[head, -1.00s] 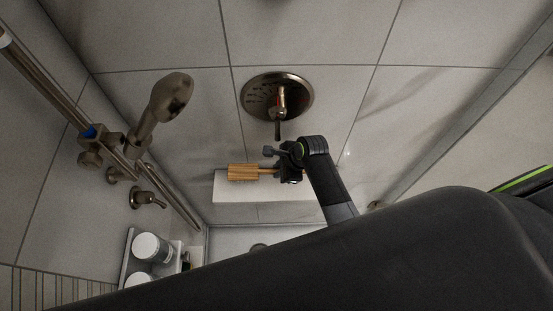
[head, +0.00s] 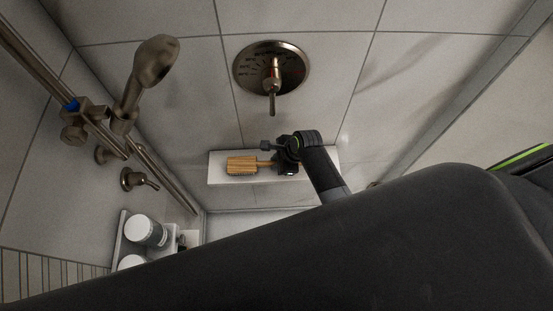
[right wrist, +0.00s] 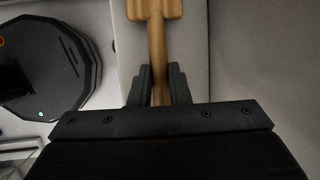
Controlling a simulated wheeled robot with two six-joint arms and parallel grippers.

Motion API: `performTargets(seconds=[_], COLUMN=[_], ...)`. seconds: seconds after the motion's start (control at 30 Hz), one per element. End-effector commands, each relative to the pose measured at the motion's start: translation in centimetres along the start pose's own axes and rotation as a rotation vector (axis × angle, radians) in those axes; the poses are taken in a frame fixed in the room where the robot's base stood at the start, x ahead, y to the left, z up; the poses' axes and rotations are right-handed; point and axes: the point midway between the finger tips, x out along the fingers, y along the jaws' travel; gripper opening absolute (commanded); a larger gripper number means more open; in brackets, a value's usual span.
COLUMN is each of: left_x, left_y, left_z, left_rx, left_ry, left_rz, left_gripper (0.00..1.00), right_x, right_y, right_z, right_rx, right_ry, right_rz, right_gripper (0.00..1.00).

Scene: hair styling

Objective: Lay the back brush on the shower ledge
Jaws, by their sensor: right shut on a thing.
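The back brush (head: 242,165) is wooden, with a block-shaped head and a thin handle. In the head view it lies level over the white shower ledge (head: 218,179), its head pointing left. My right gripper (head: 276,163) is shut on the handle, at the ledge's middle. In the right wrist view the handle of the brush (right wrist: 157,48) runs between the two fingers of the gripper (right wrist: 159,88). I cannot tell whether the brush touches the ledge. The handle's far end is hidden by the gripper. My left gripper is not in view.
A round shower valve with a lever (head: 272,70) is on the tiled wall just above the ledge. A hand shower (head: 154,65) on a rail stands at the left. A lower shelf with white-lidded jars (head: 147,230) is at the bottom left. The ledge's left end is bare.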

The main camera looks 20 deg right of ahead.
Motion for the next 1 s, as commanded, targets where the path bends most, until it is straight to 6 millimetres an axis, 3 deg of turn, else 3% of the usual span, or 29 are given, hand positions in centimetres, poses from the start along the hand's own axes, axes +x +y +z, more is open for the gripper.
performTargets(seconds=[0.3,0.33,0.53,0.83,1.0], left_x=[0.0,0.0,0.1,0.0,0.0], left_y=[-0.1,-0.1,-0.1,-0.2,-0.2], left_z=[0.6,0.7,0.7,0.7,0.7], left_rx=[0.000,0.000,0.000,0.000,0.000], left_ry=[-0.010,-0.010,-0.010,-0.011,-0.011], left_rz=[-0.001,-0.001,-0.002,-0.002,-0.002], left_gripper=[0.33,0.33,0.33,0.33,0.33], right_x=[0.1,0.1,0.1,0.0,-1.2], right_y=[0.0,0.0,0.0,0.0,-0.1], right_z=[0.0,0.0,0.0,-0.1,-0.1], right_rx=[0.000,0.000,0.000,0.000,-0.001], right_ry=[-0.001,-0.001,0.000,0.000,0.000], right_rz=[-0.001,-0.001,-0.001,-0.001,-0.003], right_gripper=[0.00,0.17,0.42,0.42,0.42])
